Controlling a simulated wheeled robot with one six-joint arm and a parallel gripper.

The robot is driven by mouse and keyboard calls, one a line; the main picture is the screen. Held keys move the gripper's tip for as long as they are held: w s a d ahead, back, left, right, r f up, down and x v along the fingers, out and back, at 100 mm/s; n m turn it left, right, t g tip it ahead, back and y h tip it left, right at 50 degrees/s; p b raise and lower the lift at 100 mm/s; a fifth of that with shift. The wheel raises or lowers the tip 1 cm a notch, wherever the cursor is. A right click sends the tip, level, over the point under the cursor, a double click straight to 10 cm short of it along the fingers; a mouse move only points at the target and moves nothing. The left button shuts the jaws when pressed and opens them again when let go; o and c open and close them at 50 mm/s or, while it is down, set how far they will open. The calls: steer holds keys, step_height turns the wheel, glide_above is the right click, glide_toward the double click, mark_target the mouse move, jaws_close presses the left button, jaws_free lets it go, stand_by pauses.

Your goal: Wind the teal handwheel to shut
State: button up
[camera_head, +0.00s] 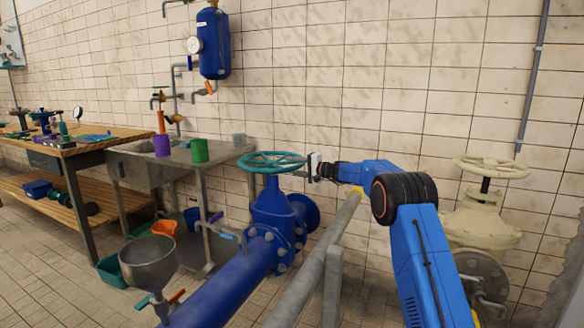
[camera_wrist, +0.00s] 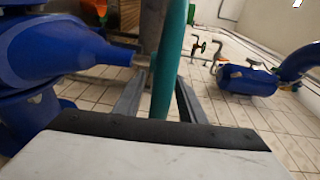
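The teal handwheel (camera_head: 258,160) lies level on top of a blue valve (camera_head: 272,205) in the middle of the head view. My gripper (camera_head: 311,168) reaches in from the right at the wheel's right edge. In the wrist view a stretch of the teal rim (camera_wrist: 170,70) runs lengthwise between the two dark fingers of my gripper (camera_wrist: 163,80). The fingers stand apart, with a gap beside the rim, so they look open around it. The far side of the wheel and its hub are not clear in the wrist view.
A cream valve with its own handwheel (camera_head: 490,166) stands at the right. A metal funnel (camera_head: 148,262) stands left of the pipe. A sink bench (camera_head: 135,150) with cups is behind.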

jaws_close()
steer(key=shift+s+a+t, duration=0.15)
steer(key=shift+t, duration=0.15)
